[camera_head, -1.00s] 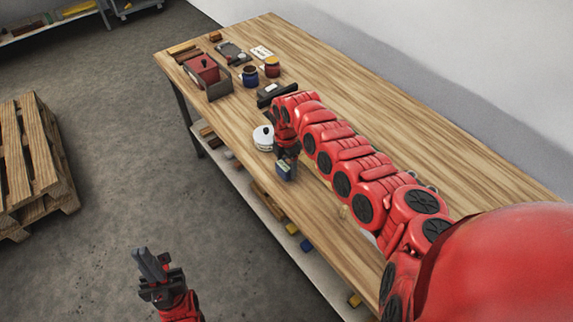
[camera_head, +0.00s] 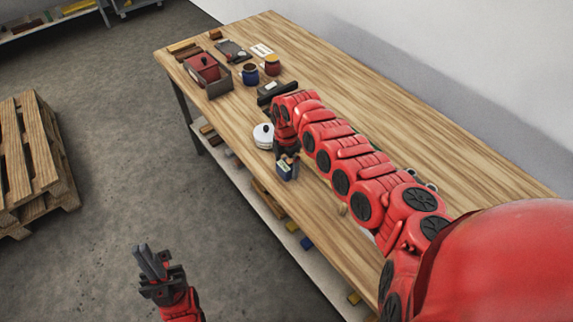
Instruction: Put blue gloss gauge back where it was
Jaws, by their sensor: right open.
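A small dark-blue block-shaped item with a pale face, which looks like the blue gloss gauge (camera_head: 286,173), is at the front edge of the wooden table. My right gripper (camera_head: 287,158) is open directly above it, fingers pointing down and close around its top. The gripper partly hides it, and I cannot tell whether they touch. My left gripper (camera_head: 151,262) hangs over the floor, away from the table. Its two fingers lie close together in the picture, and I see nothing between them.
A white round pot with a black knob (camera_head: 263,136) stands just left of my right gripper. Blue (camera_head: 250,76) and red (camera_head: 272,66) jars, a black item (camera_head: 268,94) and a red-lidded box (camera_head: 203,70) stand farther back.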

